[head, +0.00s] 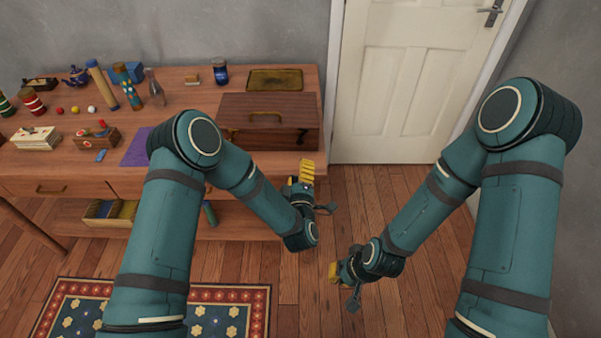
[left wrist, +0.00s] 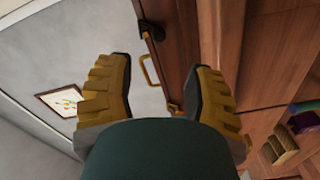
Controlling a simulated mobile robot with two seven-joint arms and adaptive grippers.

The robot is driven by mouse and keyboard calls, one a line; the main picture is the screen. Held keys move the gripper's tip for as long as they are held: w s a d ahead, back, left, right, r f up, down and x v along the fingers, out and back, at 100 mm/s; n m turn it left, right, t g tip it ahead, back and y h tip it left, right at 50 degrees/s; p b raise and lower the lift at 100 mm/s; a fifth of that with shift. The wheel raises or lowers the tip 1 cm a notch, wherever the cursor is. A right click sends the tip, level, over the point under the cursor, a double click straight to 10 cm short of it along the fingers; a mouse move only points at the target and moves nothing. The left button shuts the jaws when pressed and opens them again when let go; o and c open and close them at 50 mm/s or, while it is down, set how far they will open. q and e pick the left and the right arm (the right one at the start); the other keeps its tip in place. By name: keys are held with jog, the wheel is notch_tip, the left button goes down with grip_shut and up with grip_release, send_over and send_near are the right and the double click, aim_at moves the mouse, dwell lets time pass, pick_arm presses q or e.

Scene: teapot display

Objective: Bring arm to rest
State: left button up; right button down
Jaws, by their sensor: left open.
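My left gripper (head: 306,172) hangs in the air at the right front of the wooden table, near the front right corner of the wooden box. In the left wrist view its yellow fingers (left wrist: 160,75) are spread wide with nothing between them. My right gripper (head: 334,272) is held low over the floor, right of the table and below the left one. Its fingers are mostly hidden, so its opening is unclear. A small blue teapot (head: 76,74) stands at the far left back of the table, well away from both grippers.
The wooden table (head: 190,92) carries a wooden box (head: 238,108) with a handle, also seen in the left wrist view (left wrist: 180,60), a dark tray (head: 275,79), a glass flask (head: 154,90) and several small things. A white door (head: 400,90) stands behind right. The floor (head: 390,185) between is clear.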

pick_arm(q)
jog(key=shift+s, duration=0.1)
dwell(0.4)
jog(key=s+a+f+m+g+h, duration=0.3)
jog(key=s+a+f+m+g, duration=0.2)
jog(key=s+f+m+g, duration=0.3)
jog(key=s+a+f+m+g, duration=0.1)
jog(key=s+g, duration=0.1)
jog(key=s, duration=0.3)
jog(key=s+a+f+m+g, duration=0.1)
jog(key=s+a+g, duration=0.1)
jog(key=s, duration=0.4)
jog(key=s+a+f+m+g+h, duration=0.1)
jog(key=s+a+g, duration=0.1)
jog(key=s+g, duration=0.2)
jog(key=shift+s+a+m, duration=0.15)
jog(key=shift+s+m, duration=0.15)
jog(key=shift+s, duration=0.5)
jog(key=shift+f, duration=0.1)
